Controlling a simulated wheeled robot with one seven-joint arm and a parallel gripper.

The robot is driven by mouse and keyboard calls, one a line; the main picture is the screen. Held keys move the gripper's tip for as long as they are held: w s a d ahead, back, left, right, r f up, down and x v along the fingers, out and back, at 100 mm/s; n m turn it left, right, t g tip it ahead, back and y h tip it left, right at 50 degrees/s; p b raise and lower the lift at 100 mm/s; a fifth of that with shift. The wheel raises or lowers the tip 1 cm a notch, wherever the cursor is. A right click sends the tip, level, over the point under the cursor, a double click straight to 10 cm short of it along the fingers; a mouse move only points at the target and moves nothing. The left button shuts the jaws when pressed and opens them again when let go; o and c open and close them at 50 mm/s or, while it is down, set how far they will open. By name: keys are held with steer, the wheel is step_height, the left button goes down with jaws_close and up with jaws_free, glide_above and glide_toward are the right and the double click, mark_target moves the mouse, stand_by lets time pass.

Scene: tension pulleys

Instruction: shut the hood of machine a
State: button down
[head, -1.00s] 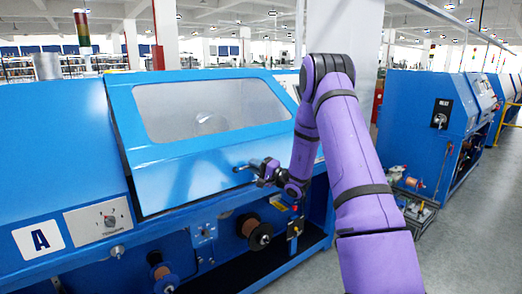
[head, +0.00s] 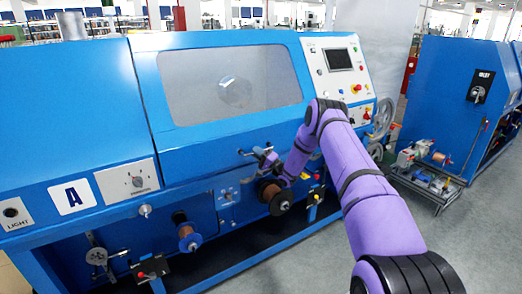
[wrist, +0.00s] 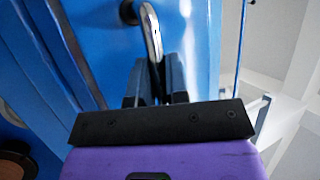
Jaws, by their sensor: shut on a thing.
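The hood (head: 290,120) of machine A is a blue cover with a large clear window (head: 232,90). In the head view it lies low over the machine, its lower edge close to the front body; I cannot tell whether a thin gap is left. My gripper (head: 262,157) is at the hood's lower front edge. In the wrist view my gripper (wrist: 155,82) is shut on the bright metal hood handle (wrist: 151,35), which hides part of the blue surface behind it.
A control panel with a screen (head: 340,60) stands right of the hood. Spools (head: 275,196) and knobs stick out below it. A second blue machine (head: 455,95) and a small cart (head: 428,182) stand to the right.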

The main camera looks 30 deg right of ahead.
steer(key=shift+w+f+y, duration=0.15)
steer(key=shift+w+f, duration=0.15)
steer(key=shift+w, duration=0.25)
steer(key=shift+w+f+y, duration=0.15)
steer(key=shift+w+f, duration=0.15)
steer(key=shift+w, duration=0.25)
steer(key=shift+f, duration=0.1)
steer(key=c, duration=1.1)
jaws_free()
steer(key=shift+w+a+f, duration=0.1)
steer(key=shift+w+f, duration=0.05)
steer(key=shift+w, duration=0.05)
steer(key=shift+c, duration=0.2)
steer(key=v, duration=1.1)
